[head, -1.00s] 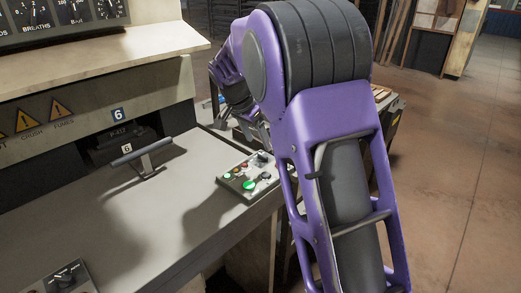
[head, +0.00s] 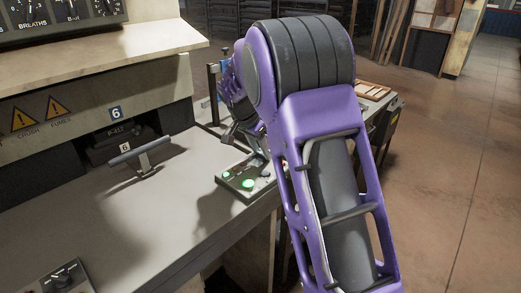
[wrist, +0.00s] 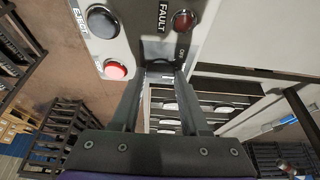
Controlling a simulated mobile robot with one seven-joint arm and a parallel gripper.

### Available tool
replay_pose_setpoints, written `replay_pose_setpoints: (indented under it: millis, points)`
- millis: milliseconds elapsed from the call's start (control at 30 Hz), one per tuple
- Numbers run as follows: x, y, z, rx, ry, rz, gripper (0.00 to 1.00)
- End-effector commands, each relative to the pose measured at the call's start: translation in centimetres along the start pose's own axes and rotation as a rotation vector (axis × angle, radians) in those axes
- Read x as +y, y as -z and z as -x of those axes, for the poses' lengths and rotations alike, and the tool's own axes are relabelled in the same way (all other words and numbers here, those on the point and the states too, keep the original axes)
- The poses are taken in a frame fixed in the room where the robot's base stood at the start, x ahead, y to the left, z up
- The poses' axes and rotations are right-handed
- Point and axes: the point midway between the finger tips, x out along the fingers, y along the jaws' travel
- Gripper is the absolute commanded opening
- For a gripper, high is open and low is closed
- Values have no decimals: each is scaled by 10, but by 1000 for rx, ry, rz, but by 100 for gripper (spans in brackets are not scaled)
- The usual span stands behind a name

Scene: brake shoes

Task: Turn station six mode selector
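The station six control box (head: 240,190) sits at the right end of the grey bench, with green lit buttons showing in the head view. My gripper (head: 258,152) is over its far right part and hides some controls. In the wrist view the grey panel face (wrist: 135,30) carries an EJECT button, a lit red button (wrist: 115,70) and a dark red FAULT lamp (wrist: 183,20). My gripper (wrist: 164,76) has its fingers apart, with a gap between them.
A T-shaped handle (head: 140,152) marked 6 stands on the bench (head: 130,220). Another panel with a black selector (head: 64,276) is at the front left. A cart with wooden pieces (head: 372,91) stands behind my arm. The floor (head: 450,190) at right is open.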

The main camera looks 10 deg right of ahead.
Motion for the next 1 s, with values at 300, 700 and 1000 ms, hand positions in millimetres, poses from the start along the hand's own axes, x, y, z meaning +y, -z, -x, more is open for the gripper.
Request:
replay_pose_setpoints:
  millis: [300, 700, 1000]
  points:
    - [0, 0, 0, 0, 1, 2, 0]
    - [1, 0, 0, 1, 62, 145, 0]
    - [3, 1, 0, 0, 154, 366, 0]
